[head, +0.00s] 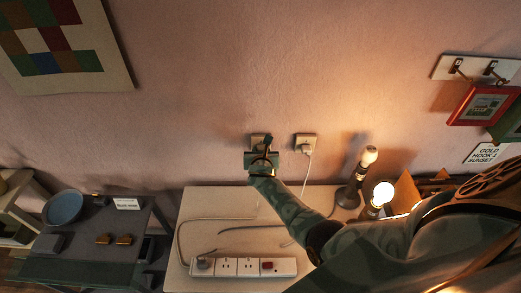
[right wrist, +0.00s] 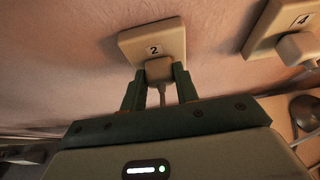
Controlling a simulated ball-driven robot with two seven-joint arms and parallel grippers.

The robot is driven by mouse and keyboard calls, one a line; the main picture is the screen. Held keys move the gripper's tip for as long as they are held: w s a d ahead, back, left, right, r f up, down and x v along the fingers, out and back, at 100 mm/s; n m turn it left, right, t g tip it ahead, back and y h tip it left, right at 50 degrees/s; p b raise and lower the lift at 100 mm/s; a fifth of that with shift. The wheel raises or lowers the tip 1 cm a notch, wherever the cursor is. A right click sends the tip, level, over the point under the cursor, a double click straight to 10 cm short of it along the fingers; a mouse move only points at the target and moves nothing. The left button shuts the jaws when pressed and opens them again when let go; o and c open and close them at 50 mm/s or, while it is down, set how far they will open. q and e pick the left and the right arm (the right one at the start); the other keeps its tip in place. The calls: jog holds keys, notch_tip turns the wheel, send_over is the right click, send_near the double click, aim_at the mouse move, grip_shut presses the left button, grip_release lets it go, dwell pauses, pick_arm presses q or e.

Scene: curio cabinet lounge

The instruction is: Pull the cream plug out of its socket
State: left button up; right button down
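A cream plug (right wrist: 158,69) sits in the wall socket (right wrist: 150,38) labelled 2, and its cord hangs down between my fingers. My right gripper (right wrist: 160,80) has one finger on each side of this plug, and both appear to press against it. In the head view the right gripper (head: 262,146) is up at the left wall socket (head: 257,137) and mostly hides the plug. A second pale plug (right wrist: 298,47) sits in the socket labelled 4 to the right, apart from the gripper. My left gripper is not in view.
Below is a pale tabletop (head: 215,205) with a power strip (head: 243,267) and loose cords. Lamps with glowing bulbs (head: 383,192) stand right of my right arm. A dark table (head: 85,265) with a blue bowl (head: 63,208) is at left.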

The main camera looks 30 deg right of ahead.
jog(key=shift+s+a, duration=0.1)
jog(key=shift+s, duration=0.05)
jog(key=shift+s+a+p, duration=0.25)
jog(key=shift+s+p, duration=0.05)
jog(key=shift+s, duration=0.1)
jog(key=shift+s+a, duration=0.1)
jog(key=shift+s, duration=0.1)
dwell(0.3)
jog(key=shift+s+a+p, duration=0.5)
jog(key=shift+s+a, duration=0.05)
jog(key=shift+s, duration=0.35)
jog(key=shift+s+a+p, duration=0.45)
jog(key=shift+s+a, duration=0.1)
jog(key=shift+s, duration=0.3)
